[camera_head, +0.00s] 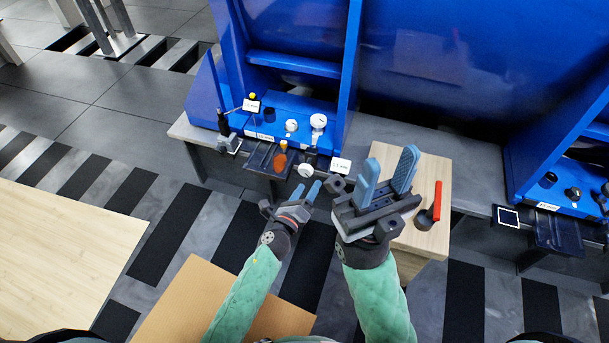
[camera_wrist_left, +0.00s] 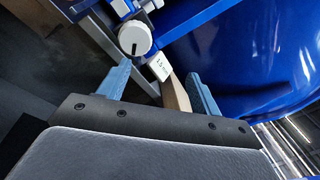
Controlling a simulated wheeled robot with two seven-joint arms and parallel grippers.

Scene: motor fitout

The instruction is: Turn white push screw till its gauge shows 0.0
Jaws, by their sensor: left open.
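The white push screw (camera_head: 305,170) shows as a round white knob at the front edge of the blue station. It also shows in the left wrist view (camera_wrist_left: 135,38), with a dark mark on its face. A white gauge label (camera_head: 341,165) beside it appears to read 1.5 mm; the wrist view shows the same label (camera_wrist_left: 159,68). My left gripper (camera_head: 312,191) is open and empty just in front of the knob, apart from it. In the wrist view the knob lies beyond the left fingertip. My right gripper (camera_head: 390,168) is open and empty, further right.
Two white dials (camera_head: 291,125) (camera_head: 318,121) stand on the blue station (camera_head: 265,128). An orange-handled tool (camera_head: 281,160) lies near a dark tray. A red-handled tool (camera_head: 437,200) lies on a wooden block (camera_head: 428,238) beside my right gripper. A pale wooden table (camera_head: 60,255) is at left.

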